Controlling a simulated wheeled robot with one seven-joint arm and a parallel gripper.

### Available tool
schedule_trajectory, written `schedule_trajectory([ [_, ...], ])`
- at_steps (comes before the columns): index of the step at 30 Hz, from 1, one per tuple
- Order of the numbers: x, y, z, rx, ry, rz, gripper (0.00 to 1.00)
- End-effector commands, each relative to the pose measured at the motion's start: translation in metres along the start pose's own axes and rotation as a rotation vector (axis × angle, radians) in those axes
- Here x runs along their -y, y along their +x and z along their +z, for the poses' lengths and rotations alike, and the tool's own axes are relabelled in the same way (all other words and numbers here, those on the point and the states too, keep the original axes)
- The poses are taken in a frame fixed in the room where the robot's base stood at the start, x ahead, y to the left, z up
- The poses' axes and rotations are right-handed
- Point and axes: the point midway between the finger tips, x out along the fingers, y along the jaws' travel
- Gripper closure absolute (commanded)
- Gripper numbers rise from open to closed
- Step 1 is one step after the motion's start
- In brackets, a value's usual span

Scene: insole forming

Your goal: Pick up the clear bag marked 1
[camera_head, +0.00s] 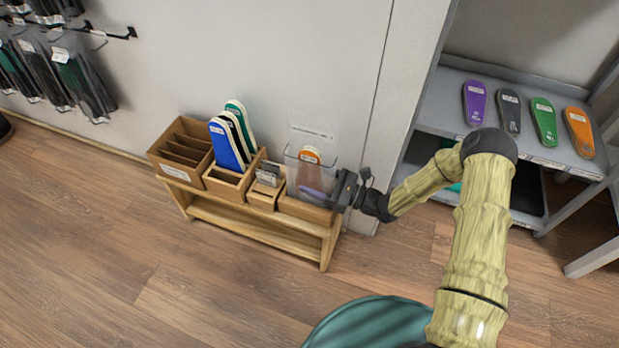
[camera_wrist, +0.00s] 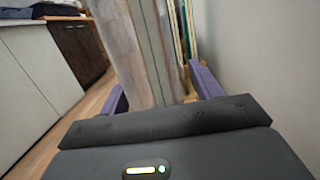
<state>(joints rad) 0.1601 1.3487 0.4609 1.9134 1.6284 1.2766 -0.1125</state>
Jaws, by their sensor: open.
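A clear bag (camera_head: 293,172) with an orange insole (camera_head: 309,155) inside stands upright in the right-hand wooden box of a low wooden stand. I cannot read a number on it. My gripper (camera_head: 308,191) is at the right side of the bag, its fingers pointing left. In the wrist view, its two purple fingers (camera_wrist: 160,88) are apart, with the bag's hazy clear side (camera_wrist: 133,45) standing between them. I cannot tell whether either finger touches it. The bag's lower end is hidden by the box in the head view.
The low wooden stand (camera_head: 255,231) also holds a divided box (camera_head: 166,155), a box with blue and green insoles (camera_head: 229,137), and a small card box (camera_head: 268,178). A wall is close behind. A grey shelf (camera_head: 445,115) with several insoles is at right. The floor in front is clear.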

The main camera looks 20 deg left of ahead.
Motion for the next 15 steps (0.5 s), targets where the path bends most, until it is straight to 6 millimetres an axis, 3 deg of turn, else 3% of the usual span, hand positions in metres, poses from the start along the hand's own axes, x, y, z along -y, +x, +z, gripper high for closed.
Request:
schedule_trajectory([
  [11,-0.0001,-0.0002,0.0001,0.000,0.000,0.000,0.36],
  [15,-0.0001,-0.0003,0.0001,0.000,0.000,0.000,0.60],
])
